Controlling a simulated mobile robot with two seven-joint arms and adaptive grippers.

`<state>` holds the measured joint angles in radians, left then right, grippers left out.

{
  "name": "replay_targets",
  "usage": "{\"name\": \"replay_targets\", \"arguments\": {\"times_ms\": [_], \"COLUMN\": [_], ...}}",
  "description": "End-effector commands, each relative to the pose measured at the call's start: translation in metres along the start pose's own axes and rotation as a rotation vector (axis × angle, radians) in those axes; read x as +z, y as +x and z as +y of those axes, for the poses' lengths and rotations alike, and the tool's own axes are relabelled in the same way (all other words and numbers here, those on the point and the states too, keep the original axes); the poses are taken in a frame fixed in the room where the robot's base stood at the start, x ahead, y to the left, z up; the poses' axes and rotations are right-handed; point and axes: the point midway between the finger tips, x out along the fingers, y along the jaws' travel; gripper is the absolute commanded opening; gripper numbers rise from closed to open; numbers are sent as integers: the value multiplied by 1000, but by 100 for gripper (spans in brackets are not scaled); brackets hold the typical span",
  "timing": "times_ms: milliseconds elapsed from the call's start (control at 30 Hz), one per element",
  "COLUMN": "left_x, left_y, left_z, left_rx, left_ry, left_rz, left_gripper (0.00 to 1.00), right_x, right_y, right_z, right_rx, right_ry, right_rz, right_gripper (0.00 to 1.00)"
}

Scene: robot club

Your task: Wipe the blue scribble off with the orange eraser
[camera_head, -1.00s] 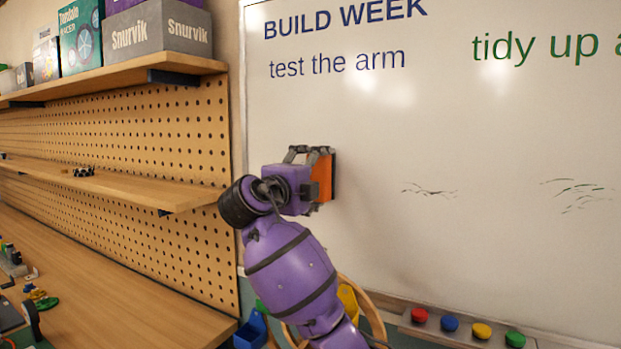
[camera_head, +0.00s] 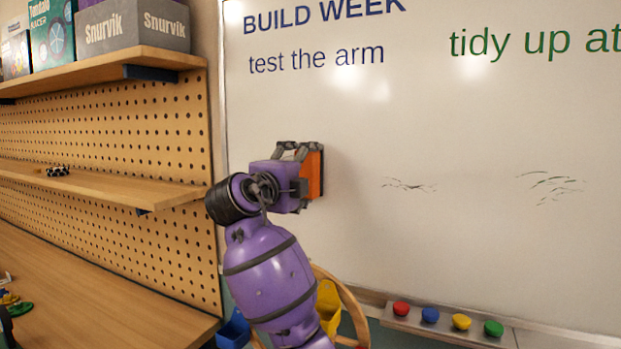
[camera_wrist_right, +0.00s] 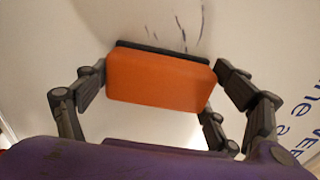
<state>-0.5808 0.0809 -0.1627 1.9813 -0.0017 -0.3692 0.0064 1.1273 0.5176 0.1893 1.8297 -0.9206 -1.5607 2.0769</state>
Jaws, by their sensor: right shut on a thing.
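My right gripper (camera_head: 302,172) is shut on the orange eraser (camera_head: 316,176), its dark pad side facing the whiteboard (camera_head: 430,120). In the right wrist view the eraser (camera_wrist_right: 158,78) sits between both fingers. The pad is at the board or very close; contact cannot be told for sure. Thin blue strokes (camera_wrist_right: 180,32), part of a scribble, show on the board just beyond the pad in the wrist view. In the head view the arm and eraser hide that spot. My left gripper is not in view.
Dark faint marks (camera_head: 408,185) and dark green ones (camera_head: 552,187) lie right of the eraser. Blue writing (camera_head: 317,57) and green writing (camera_head: 535,41) stand above. A tray (camera_head: 450,325) with colored round pieces runs below. Shelves (camera_head: 100,185) stand left of the board.

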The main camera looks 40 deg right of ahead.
Motion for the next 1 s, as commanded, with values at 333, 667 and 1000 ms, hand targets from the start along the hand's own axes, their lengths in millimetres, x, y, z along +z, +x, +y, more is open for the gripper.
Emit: {"name": "replay_targets", "arguments": {"times_ms": [333,667,1000], "left_x": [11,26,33], "left_y": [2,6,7], "left_z": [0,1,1], "left_rx": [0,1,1], "left_ry": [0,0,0], "left_rz": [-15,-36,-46], "left_gripper": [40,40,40], "right_x": [20,47,61], "right_y": [1,1,1], "right_z": [1,3,2], "right_rx": [2,4,2], "right_ry": [-1,-3,-2], "right_rz": [-1,-1,0], "right_gripper": [64,64,65]}}
